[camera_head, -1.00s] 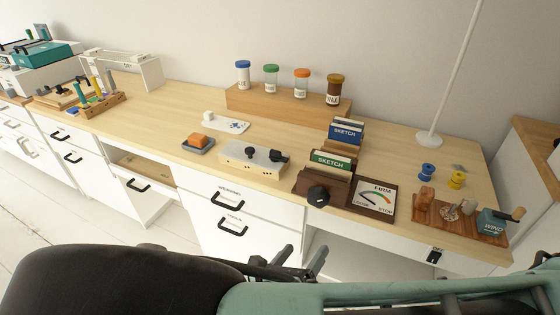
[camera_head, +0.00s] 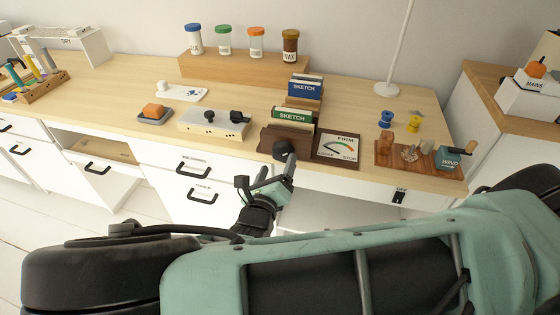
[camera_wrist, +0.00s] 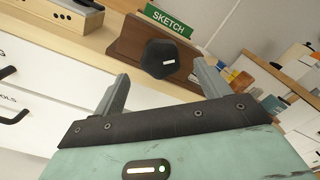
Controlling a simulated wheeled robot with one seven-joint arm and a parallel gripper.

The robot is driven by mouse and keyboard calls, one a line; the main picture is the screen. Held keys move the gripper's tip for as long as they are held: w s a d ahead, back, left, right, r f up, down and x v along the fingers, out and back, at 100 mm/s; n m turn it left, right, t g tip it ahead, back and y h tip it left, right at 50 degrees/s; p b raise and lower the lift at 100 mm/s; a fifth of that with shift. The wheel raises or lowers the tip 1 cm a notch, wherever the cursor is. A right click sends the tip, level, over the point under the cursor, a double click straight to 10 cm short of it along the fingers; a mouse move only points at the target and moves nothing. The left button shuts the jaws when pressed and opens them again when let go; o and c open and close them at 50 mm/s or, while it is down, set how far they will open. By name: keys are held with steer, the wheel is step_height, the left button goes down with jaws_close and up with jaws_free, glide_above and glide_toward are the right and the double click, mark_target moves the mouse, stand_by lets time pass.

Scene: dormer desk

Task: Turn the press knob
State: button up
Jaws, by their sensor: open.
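The press knob (camera_head: 283,149) is a black lobed knob on the front of the brown wooden press (camera_head: 270,135), which holds sketch books. In the wrist view the knob (camera_wrist: 160,59) sits beyond and between my two fingertips, with a white mark on its face. My gripper (camera_head: 268,187) is open, in front of and a little below the knob, apart from it. In the wrist view my gripper (camera_wrist: 164,84) shows both grey fingers spread wide with nothing between them. A dial plate (camera_head: 337,147) marked from LOOSE to FIRM and STOP lies right of the press.
A cream box with black knobs (camera_head: 213,124) stands left of the press. A wooden tray with a crank box (camera_head: 448,158) is at the right. Drawers with black handles (camera_head: 193,168) are below the desk edge. Jars stand on a shelf (camera_head: 237,72) behind.

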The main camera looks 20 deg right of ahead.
mark_target(281, 156)
steer(key=shift+b+x, duration=0.35)
steer(key=shift+x, duration=1.65)
steer(key=c, duration=1)
steer(key=shift+o, duration=0.2)
